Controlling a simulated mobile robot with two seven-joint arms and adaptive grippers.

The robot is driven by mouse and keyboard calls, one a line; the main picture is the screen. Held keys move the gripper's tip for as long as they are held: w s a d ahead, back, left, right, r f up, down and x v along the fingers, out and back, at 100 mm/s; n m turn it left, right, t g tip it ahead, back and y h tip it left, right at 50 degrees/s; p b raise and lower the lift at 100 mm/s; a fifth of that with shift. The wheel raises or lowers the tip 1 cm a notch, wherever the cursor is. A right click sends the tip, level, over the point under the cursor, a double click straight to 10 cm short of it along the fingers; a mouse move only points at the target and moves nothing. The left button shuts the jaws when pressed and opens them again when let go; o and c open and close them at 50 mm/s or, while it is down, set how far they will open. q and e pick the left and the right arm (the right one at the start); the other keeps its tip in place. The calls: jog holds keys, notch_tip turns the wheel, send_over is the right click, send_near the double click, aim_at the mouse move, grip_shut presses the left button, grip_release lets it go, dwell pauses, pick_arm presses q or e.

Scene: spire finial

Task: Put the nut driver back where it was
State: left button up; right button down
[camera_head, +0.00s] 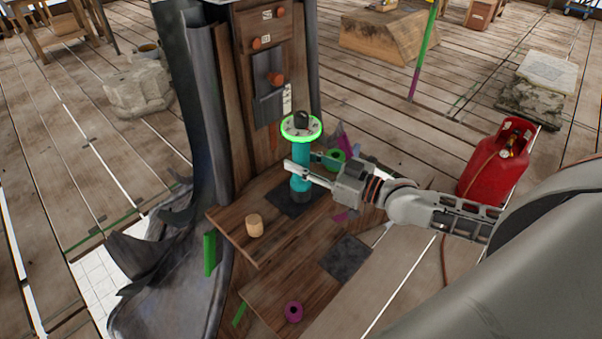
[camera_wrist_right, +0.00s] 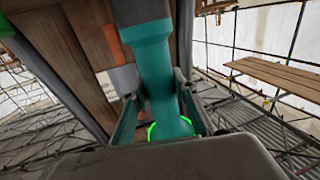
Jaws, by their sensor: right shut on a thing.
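The nut driver (camera_head: 301,158) appears as an upright teal tool with a dark lower end. A bright green-rimmed round disc with a black knob shows at its top; I cannot tell whether this is part of it. My right gripper (camera_head: 300,175) is shut around the teal shaft from the right. In the right wrist view the teal body (camera_wrist_right: 157,75) rises between the two fingers (camera_wrist_right: 158,110). Its lower end is over a dark square pad (camera_head: 283,203) on the wooden shelf (camera_head: 232,222); I cannot tell whether it touches. My left gripper is out of view.
A wooden post with panels (camera_head: 277,45) stands just behind. A small wooden cylinder (camera_head: 254,225) sits left on the shelf. A green ring (camera_head: 334,159) lies behind my gripper. A lower shelf holds a magenta ring (camera_head: 293,312). A red gas cylinder (camera_head: 495,165) stands right.

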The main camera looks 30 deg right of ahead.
notch_tip(320, 180, down, 3)
jog(key=shift+f+b, duration=0.15)
jog(key=shift+b, duration=0.45)
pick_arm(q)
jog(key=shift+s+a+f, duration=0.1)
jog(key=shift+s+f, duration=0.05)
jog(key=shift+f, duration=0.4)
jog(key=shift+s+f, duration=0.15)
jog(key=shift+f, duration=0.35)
pick_arm(e)
jog(key=c, duration=1.6)
grip_release()
jog(key=shift+f, duration=0.2)
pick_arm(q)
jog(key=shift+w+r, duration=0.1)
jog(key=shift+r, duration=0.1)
